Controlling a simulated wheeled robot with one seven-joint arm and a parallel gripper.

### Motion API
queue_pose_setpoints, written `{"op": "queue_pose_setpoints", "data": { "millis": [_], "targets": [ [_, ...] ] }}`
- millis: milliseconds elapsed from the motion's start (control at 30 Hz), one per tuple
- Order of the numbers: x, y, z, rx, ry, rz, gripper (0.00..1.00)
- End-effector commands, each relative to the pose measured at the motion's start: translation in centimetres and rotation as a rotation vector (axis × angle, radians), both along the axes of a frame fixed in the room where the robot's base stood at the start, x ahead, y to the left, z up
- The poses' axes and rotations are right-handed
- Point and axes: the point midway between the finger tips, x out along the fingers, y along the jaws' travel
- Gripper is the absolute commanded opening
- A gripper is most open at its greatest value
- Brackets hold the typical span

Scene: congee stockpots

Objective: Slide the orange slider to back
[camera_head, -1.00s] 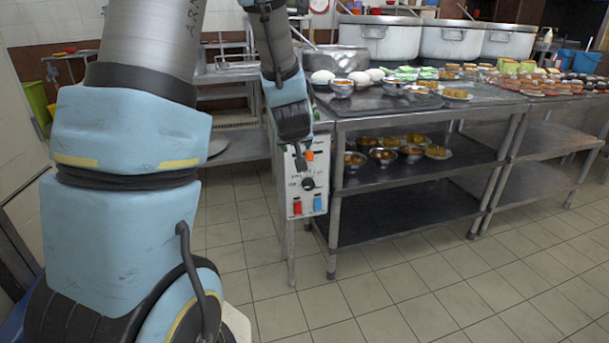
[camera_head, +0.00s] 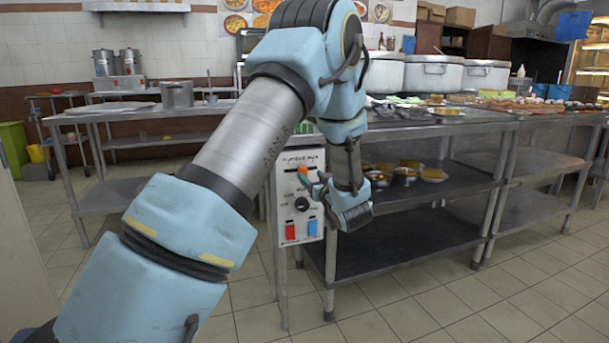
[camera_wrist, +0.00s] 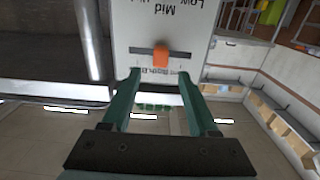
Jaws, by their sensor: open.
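The orange slider (camera_head: 302,170) sits in the upper part of a white control panel (camera_head: 287,206). In the wrist view, which shows the panel upside down, the orange slider (camera_wrist: 161,57) stands in a dark horizontal slot, with more slot to its left than to its right. My gripper (camera_wrist: 160,74) is open and empty, its two green fingers spread wide. The slider lies between and just past the fingertips; I cannot tell whether either finger touches it. In the head view my gripper (camera_head: 316,188) is small, in front of the panel beside the slider.
Below the slider the panel has a black knob (camera_head: 302,204), a red switch (camera_head: 291,232) and a blue switch (camera_head: 312,228). A metal shelf table (camera_head: 440,131) with food and pots stands to the right. The floor in front is clear.

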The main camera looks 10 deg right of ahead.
Motion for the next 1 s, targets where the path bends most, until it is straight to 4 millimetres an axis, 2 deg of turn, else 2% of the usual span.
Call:
{"op": "queue_pose_setpoints", "data": {
  "millis": [100,300,500,733,767,1000],
  "targets": [
    [2.3,0.4,-0.1,-0.001,-0.001,0.002,0.60],
    [5.1,0.7,-0.1,0.000,0.000,0.001,0.60],
    [6.1,0.8,0.0,0.000,0.001,0.000,0.60],
    [6.2,0.8,0.0,0.001,0.001,-0.001,0.60],
    [6.2,0.8,0.0,0.001,0.001,-0.001,0.59],
    [6.1,0.8,0.0,0.000,0.001,-0.001,0.32]
  ]
}}
